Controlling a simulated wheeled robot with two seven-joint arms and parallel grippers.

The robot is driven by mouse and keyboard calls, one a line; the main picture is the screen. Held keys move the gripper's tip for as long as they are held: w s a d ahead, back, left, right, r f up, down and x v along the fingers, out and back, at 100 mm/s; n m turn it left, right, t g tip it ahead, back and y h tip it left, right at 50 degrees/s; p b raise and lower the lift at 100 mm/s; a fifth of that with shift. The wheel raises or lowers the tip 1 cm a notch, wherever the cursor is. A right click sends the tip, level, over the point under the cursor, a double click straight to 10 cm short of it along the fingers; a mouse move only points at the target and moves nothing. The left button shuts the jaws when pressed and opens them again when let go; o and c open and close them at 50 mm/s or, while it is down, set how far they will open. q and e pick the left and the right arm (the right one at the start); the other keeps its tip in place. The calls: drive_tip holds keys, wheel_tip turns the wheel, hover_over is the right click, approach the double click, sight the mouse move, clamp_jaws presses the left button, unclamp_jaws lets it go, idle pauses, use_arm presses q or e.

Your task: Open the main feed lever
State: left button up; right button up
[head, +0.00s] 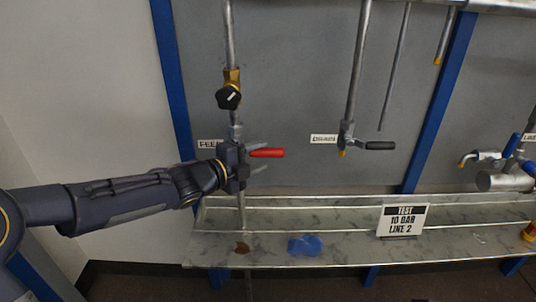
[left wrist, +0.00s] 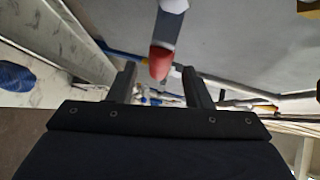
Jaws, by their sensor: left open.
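The red-handled lever (head: 266,153) sticks out to the right from a valve on the left vertical pipe, beside a label (head: 210,144) that is partly readable. My left gripper (head: 262,158) is at this valve, its two fingers pointing right, one above and one below the level of the red handle. In the left wrist view the red lever tip (left wrist: 161,62) shows between the open fingers of the left gripper (left wrist: 160,80), with its grey shank above. I cannot tell whether a finger touches it. My right gripper is not in view.
A black knob (head: 228,97) sits on a brass fitting higher on the same pipe. A black-handled lever (head: 380,145) is on the middle pipe. A marbled shelf (head: 345,240) below bears a blue cloth-like patch (head: 305,245) and a "TEST 10 BAR LINE 2" sign (head: 403,220). Blue posts flank the panel.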

sight(263, 154)
use_arm(q)
drive_tip(key=shift+x, duration=2)
clamp_jaws()
